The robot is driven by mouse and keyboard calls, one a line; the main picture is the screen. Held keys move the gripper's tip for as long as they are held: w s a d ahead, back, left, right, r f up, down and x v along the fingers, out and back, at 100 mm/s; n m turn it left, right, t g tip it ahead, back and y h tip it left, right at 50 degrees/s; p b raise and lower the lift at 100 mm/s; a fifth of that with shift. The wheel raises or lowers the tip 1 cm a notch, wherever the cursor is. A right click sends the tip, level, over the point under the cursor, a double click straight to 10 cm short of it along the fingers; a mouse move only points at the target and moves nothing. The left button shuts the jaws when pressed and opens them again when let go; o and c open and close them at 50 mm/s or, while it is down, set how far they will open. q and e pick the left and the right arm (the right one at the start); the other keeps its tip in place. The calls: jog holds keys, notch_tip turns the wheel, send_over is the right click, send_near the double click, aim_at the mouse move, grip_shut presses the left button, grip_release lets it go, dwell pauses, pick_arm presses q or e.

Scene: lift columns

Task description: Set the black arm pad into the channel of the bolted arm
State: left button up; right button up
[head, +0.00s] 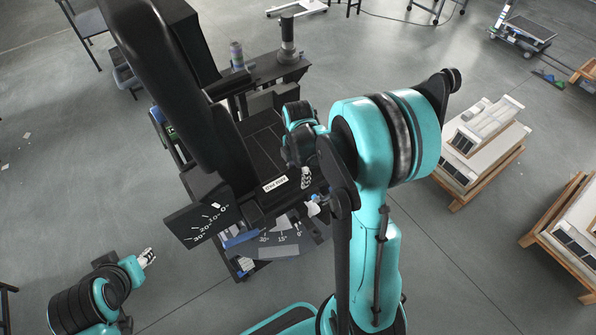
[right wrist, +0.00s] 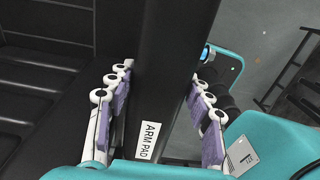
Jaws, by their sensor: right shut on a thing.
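The black arm pad (right wrist: 172,60), a long dark bar with a white "ARM PAD" label, runs up the right wrist view. My right gripper (right wrist: 163,72) is shut on it, with purple-padded fingers on both sides. In the head view my right gripper (head: 309,190) is beside the black seat, low at its right side.
A black chair-like unit (head: 262,140) with a tall dark back (head: 165,65) fills the middle left. Angle dial plates (head: 206,222) stand at its near edge. A wooden pallet with white blocks (head: 483,140) is at right. Grey floor (head: 70,180) is free at left.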

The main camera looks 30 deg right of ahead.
dwell(0.4)
jog(key=shift+d+f+b, duration=0.15)
jog(key=shift+f+b, duration=0.2)
jog(key=shift+b, duration=0.1)
jog(key=shift+f, duration=0.2)
jog(key=shift+f+b, duration=0.25)
jog(key=shift+b, duration=0.25)
jog(key=shift+f, duration=0.15)
dwell(0.5)
jog(key=shift+f+b, duration=0.3)
jog(key=shift+b, duration=0.2)
jog(key=shift+f, duration=0.25)
jog(key=shift+f+b, duration=0.2)
jog(key=shift+b, duration=0.3)
